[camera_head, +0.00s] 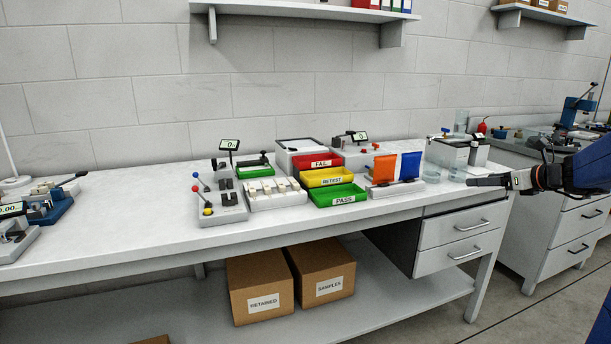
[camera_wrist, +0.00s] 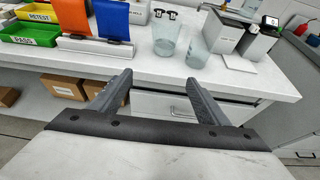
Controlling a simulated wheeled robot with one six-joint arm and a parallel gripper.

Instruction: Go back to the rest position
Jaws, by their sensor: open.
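My gripper (camera_head: 488,181) is at the right in the head view, stretched out near the right end of the long white workbench (camera_head: 120,230). In the wrist view my gripper (camera_wrist: 158,84) shows two dark fingers spread apart with nothing between them. The fingers point toward the bench's front edge, with drawers below. Clear beakers (camera_wrist: 166,40) stand on the bench beyond the fingertips and apart from them.
Red, yellow and green bins (camera_head: 338,195), orange and blue panels (camera_head: 385,168) and a grey instrument (camera_head: 449,151) stand on the bench. Boxes (camera_head: 260,287) sit on the shelf below. A second bench (camera_head: 560,220) is at the right.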

